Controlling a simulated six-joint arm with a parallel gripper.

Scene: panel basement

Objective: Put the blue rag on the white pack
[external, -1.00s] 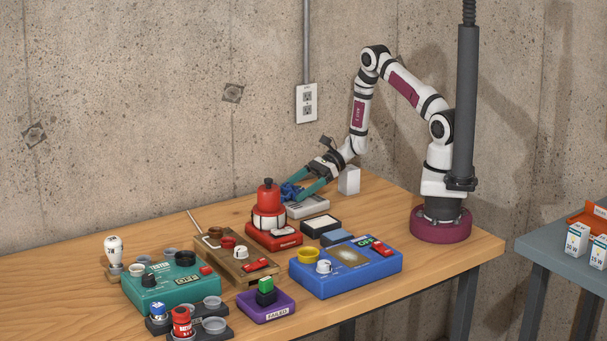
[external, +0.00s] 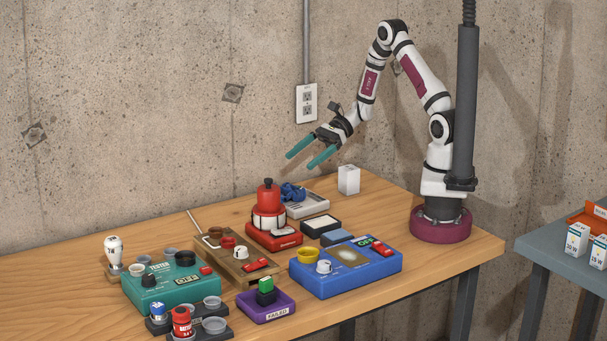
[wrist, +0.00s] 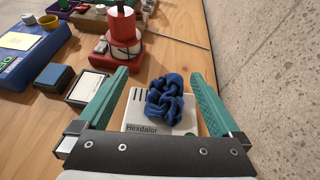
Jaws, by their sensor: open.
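The blue rag (external: 291,192) is a crumpled dark blue bundle behind the red device. In the wrist view the rag (wrist: 165,100) rests on top of the white pack (wrist: 135,112), which is labelled "Hexdalor". The white pack (external: 308,206) lies flat on the table. My gripper (external: 305,160) is raised above the table, up and to the right of the rag. Its teal fingers are apart with nothing between them, and the rag lies below, clear of them. In the wrist view the gripper (wrist: 160,88) frames the rag and pack.
A red device (external: 268,215) stands close by the rag and pack. A framed white pad (external: 320,226), a blue-grey block (external: 338,237) and a blue box (external: 345,270) lie in front. A white box (external: 349,180) stands behind right. The wall is close behind.

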